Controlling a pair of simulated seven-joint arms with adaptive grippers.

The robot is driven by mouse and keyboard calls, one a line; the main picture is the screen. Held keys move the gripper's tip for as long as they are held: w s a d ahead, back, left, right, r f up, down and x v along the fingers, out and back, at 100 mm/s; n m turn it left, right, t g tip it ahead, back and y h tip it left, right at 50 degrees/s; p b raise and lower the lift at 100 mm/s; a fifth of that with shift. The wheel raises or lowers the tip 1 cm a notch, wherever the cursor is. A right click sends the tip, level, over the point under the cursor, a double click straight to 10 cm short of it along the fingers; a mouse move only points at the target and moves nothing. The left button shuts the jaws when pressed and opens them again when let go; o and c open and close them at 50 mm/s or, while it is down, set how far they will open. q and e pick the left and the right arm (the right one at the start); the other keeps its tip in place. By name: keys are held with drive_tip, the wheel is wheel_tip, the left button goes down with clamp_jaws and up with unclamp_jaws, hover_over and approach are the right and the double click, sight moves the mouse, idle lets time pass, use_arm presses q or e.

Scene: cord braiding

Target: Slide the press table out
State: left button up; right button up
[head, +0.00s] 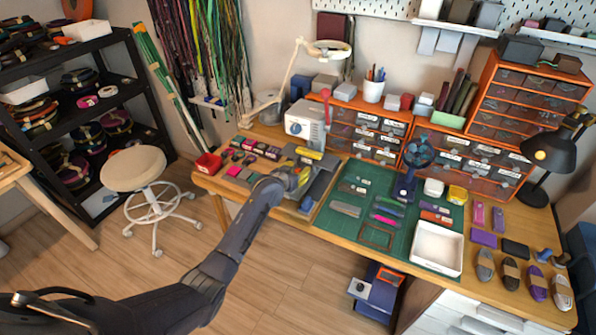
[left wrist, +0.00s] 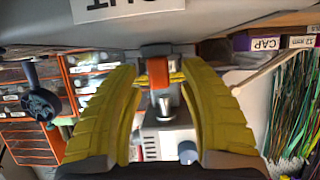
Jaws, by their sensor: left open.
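The press (head: 303,124) is a white machine with a red lever on the work table. Its grey press table (head: 321,184) sticks out low at the front. In the left wrist view the image is upside down, and a grey surface (left wrist: 215,22) with an "OUT" label crosses the top. My left gripper (head: 296,178) has yellow fingers and is at the front of the press. In the left wrist view its open fingers (left wrist: 160,70) stand on either side of an orange-red piece (left wrist: 158,73); contact cannot be told. My right gripper is not in view.
A green mat (head: 345,228) with tools lies right of the press, with a white tray (head: 437,248) on it. A red bin (head: 208,164) and small boxes stand left. Orange drawer units (head: 360,130) stand behind. A stool (head: 135,168) is on the floor left.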

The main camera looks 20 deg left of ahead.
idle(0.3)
use_arm(q)
clamp_jaws()
idle(0.3)
